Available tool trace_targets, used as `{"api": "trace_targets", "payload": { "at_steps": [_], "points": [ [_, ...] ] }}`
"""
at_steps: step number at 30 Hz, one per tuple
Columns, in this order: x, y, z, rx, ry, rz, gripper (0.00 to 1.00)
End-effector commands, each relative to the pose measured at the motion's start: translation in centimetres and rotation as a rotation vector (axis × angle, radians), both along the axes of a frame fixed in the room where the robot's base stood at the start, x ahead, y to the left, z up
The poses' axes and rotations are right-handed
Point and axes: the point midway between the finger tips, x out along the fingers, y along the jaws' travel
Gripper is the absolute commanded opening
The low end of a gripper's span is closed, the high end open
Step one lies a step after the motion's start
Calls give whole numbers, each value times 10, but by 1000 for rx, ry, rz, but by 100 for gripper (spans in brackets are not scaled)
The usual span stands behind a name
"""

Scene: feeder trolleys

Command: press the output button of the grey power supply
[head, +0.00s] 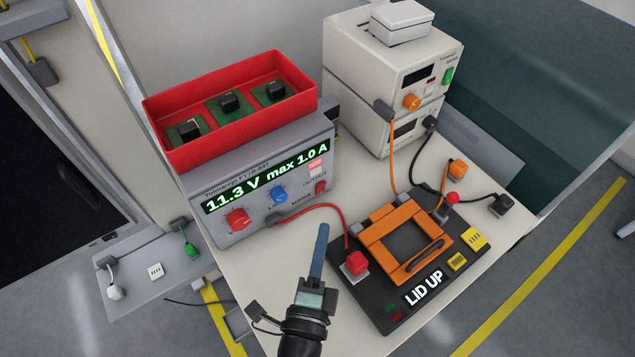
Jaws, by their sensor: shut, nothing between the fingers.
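The grey power supply (262,190) stands on the pale bench, its front facing me. Its green display reads "11.3 V max 1.0 A". The output button (316,168) is a pale, reddish square at the display's right end, above the word OUTPUT. Below it is a small red control (321,187) near the word MAINS. A red knob (237,220) and a blue knob (279,195) sit under the display. My gripper (321,230) is shut, its slim blue fingers pointing up the picture. It appears below and in front of the button, apart from it.
A red tray (215,137) with several green boards sits on the supply. A black fixture (390,305) with a raised orange frame and "LID UP" display is right of my gripper. A red cable (315,206) runs between supply and fixture. Cream instruments (375,95) stand behind.

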Motion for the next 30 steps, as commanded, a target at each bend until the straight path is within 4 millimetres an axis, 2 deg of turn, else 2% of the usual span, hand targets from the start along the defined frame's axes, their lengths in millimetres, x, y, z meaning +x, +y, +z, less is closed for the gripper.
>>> {"api": "trace_targets", "payload": {
  "at_steps": [12, 15, 21, 30],
  "points": [
    [79, -12, 2, 1, -3, 0, 0],
    [92, -1, 2, 2, -1, 5, 0],
    [107, 9, 1, 0, 0, 2, 0],
    [110, 12, 0, -1, 0, 1, 0]
  ]
}}
